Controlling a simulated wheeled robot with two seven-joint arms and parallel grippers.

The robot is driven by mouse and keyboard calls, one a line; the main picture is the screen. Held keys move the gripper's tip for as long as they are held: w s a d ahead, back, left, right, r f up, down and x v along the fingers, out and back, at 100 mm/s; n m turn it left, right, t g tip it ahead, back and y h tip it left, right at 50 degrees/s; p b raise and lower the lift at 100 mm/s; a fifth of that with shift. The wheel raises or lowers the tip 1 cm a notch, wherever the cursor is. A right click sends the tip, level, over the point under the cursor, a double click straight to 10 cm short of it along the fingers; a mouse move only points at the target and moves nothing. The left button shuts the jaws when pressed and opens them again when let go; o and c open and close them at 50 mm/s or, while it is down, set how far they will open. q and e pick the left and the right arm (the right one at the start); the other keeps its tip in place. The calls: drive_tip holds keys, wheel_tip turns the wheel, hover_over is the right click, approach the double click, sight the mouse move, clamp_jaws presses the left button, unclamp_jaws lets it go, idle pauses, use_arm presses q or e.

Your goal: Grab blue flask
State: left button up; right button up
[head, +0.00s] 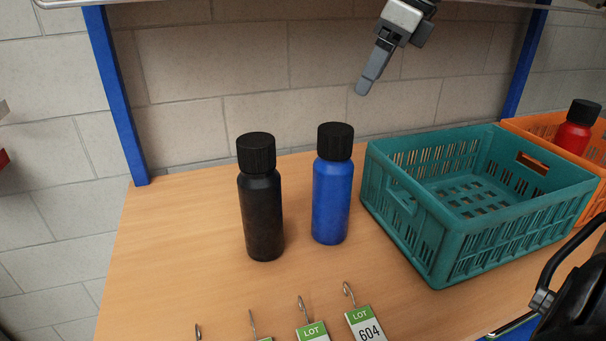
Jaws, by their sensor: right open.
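The blue flask (331,200) has a black cap and stands upright on the wooden table, right of the black flask (262,214). My right gripper (367,84) is at the top of the view, above and slightly right of the blue flask's cap, and apart from it. It is open and seen side-on, so its fingers overlap, and nothing shows between them. My left gripper is not in view.
An empty teal crate (446,247) stands just right of the blue flask. Behind it at the right, an orange crate (533,123) holds a red flask (574,134). Several LOT tags (366,323) with hooks are at the front edge. Blue posts (116,95) flank the table's back.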

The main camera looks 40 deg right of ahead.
sight(343, 128)
drive_tip(key=x, duration=1)
drive_tip(key=shift+a+f, duration=0.1)
drive_tip(key=shift+a+x, duration=0.15)
drive_tip(key=shift+x, duration=1.25)
drive_tip(key=shift+a+x, duration=0.15)
drive_tip(key=shift+x, duration=1.2)
drive_tip(key=shift+w, duration=0.1)
drive_tip(key=shift+c, duration=0.2)
drive_tip(key=c, duration=1.6)
